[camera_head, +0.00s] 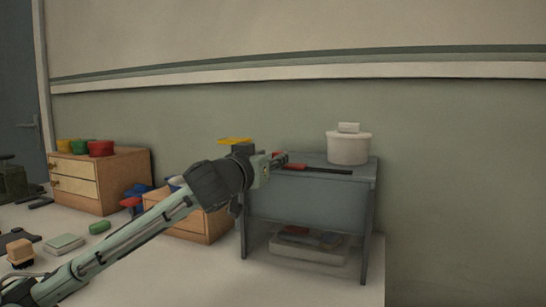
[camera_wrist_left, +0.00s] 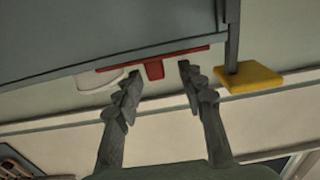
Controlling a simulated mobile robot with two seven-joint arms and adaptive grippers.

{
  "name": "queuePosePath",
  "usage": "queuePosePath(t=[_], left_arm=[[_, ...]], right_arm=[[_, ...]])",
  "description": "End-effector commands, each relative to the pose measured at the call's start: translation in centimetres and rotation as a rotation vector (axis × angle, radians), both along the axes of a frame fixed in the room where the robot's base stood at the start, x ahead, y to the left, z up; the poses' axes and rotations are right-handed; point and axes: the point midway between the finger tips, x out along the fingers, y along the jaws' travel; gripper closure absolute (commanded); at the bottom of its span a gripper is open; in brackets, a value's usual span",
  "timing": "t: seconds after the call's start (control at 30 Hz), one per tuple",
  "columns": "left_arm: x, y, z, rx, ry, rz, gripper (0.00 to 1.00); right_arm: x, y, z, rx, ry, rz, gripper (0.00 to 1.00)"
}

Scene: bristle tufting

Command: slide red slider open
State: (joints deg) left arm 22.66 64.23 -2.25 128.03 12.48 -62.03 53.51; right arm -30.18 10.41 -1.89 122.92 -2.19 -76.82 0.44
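The red slider (camera_head: 297,166) is a thin red bar along the top of the grey stand (camera_head: 305,205) in the head view, with a dark stretch at its right end. In the left wrist view the red slider (camera_wrist_left: 154,70) shows as a long bar with a short tab. My left gripper (camera_wrist_left: 158,73) is open, with one finger on each side of the tab. I cannot tell whether either finger touches it. In the head view my left gripper (camera_head: 280,159) is at the left end of the stand's top and hides part of the slider. My right gripper is not in view.
A white lidded pot (camera_head: 348,149) stands on the stand behind the slider. A yellow block (camera_wrist_left: 248,76) on a post is close beside one finger. A tray (camera_head: 308,250) lies on the lower level. A wooden drawer box (camera_head: 126,175) with colored bowls stands left.

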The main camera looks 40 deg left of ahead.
Motion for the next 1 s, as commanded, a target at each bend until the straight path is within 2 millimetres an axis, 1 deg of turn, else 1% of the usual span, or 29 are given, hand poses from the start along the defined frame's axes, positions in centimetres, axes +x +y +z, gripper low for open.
queuePosePath(t=[0.03,0.2,0.3,0.4,1.0], left_arm=[[-0.9,-0.3,-0.2,0.002,0.003,-0.002,0.6],[-3.3,-0.9,-0.1,0.0,0.003,0.0,0.6],[-4.4,-1.2,-0.1,-0.001,0.002,-0.001,0.6],[-5.0,-1.3,0.0,-0.001,0.002,0.001,0.6],[-5.2,-1.3,0.0,0.0,0.0,0.001,0.6]], right_arm=[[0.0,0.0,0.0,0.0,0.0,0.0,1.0],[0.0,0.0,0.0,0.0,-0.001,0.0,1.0],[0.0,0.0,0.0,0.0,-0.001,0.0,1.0],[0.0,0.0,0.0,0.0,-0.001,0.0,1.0],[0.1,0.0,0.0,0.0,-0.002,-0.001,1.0]])
